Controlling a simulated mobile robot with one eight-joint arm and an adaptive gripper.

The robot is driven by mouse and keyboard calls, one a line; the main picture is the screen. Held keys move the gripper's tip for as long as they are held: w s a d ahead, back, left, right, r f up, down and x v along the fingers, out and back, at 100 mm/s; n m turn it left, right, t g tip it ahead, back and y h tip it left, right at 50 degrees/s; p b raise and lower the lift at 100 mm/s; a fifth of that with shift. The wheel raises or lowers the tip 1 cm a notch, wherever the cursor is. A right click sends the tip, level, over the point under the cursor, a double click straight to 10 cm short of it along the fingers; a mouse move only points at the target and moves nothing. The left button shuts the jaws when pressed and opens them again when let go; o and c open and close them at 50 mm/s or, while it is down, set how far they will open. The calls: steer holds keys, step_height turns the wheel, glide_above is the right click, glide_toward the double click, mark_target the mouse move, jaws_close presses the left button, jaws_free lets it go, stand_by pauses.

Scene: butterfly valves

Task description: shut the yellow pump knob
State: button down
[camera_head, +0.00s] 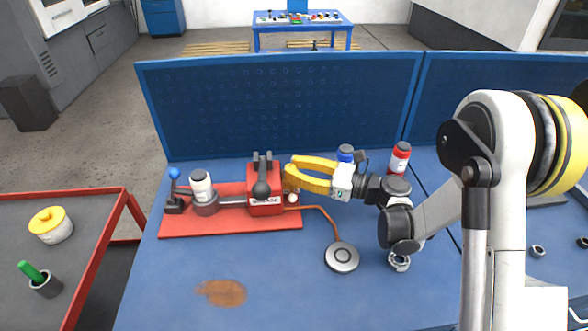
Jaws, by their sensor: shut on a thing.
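The red pump (265,205) stands on a red base plate on the blue workbench, with black parts on its top and front. The yellow pump knob (289,179) is on the pump's right side, and little of it shows between the yellow fingers. My gripper (291,173) comes in from the right, low over the bench. Its two yellow fingers are shut on the knob, one above and one below it in the picture. The fingertips cover most of the knob, so I cannot tell how far it is turned.
An orange hose runs to a round grey pad (341,257). Blue-capped (345,153) and red (399,159) bottles stand behind my arm. The front bench is mostly clear, with a brown stain.

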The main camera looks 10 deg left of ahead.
steer(key=c, duration=1.1)
jaws_free()
steer(key=shift+c, duration=0.2)
steer(key=shift+r, duration=0.1)
